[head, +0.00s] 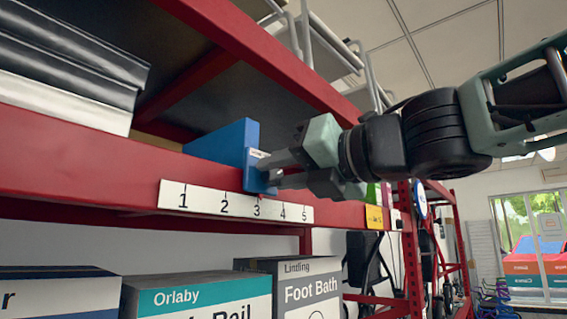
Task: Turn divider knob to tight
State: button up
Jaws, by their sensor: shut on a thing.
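A blue divider (227,145) stands on the red shelf, above a white number strip (235,205) marked 1 to 5. Its front end hangs over the shelf edge near the number 3. My gripper (268,172) reaches in from the right and is shut at the divider's front face. The knob is hidden between my fingertips, so I cannot see how it is turned. A small white label shows at the divider's front, beside the upper finger.
Black and white boxes (65,75) lie on the shelf at left. Below it stand an Orlaby box (195,296) and a Lintling Foot Bath box (305,285). A yellow tag (374,217) hangs on the shelf edge at right. Red racks continue beyond.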

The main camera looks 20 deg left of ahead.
jog(key=m+p, duration=0.2)
jog(key=m, duration=0.2)
jog(key=shift+r+m, duration=0.1)
jog(key=shift+m, duration=0.2)
jog(key=m+p, duration=0.2)
jog(key=m, duration=0.2)
jog(key=shift+m, duration=0.3)
jog(key=m+p, duration=0.3)
jog(key=m, duration=0.1)
jog(key=shift+m, duration=0.3)
jog(key=shift+f+m+p, duration=0.2)
jog(key=shift+m+p, duration=0.8)
jog(key=shift+m, duration=1.1)
jog(key=o, duration=1)
